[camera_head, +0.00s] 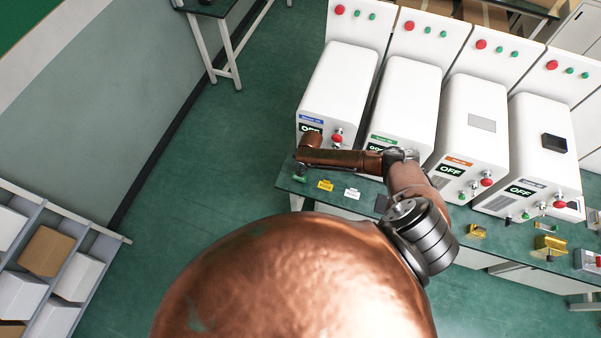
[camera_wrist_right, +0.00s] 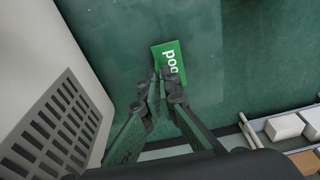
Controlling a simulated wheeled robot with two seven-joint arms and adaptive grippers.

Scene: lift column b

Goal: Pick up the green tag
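The green tag (camera_wrist_right: 170,62), with white lettering, lies flat on the green table top in the right wrist view. In the head view it shows small at the table's left front corner (camera_head: 299,179), partly covered by my right gripper. My right gripper (camera_wrist_right: 160,76) points at the tag, its fingertips over the tag's near left edge. The fingers are a little apart, with a narrow gap and nothing seen held between them. In the head view my right gripper (camera_head: 300,168) is small and partly hidden by its arm. My left gripper is not in view.
A yellow tag (camera_head: 325,186), a white tag (camera_head: 352,194) and a dark tag (camera_head: 381,203) lie right of it. White machines (camera_head: 337,90) stand close behind. In the wrist view a vented machine side (camera_wrist_right: 52,125) is at left. A shelf of boxes (camera_head: 45,252) stands left.

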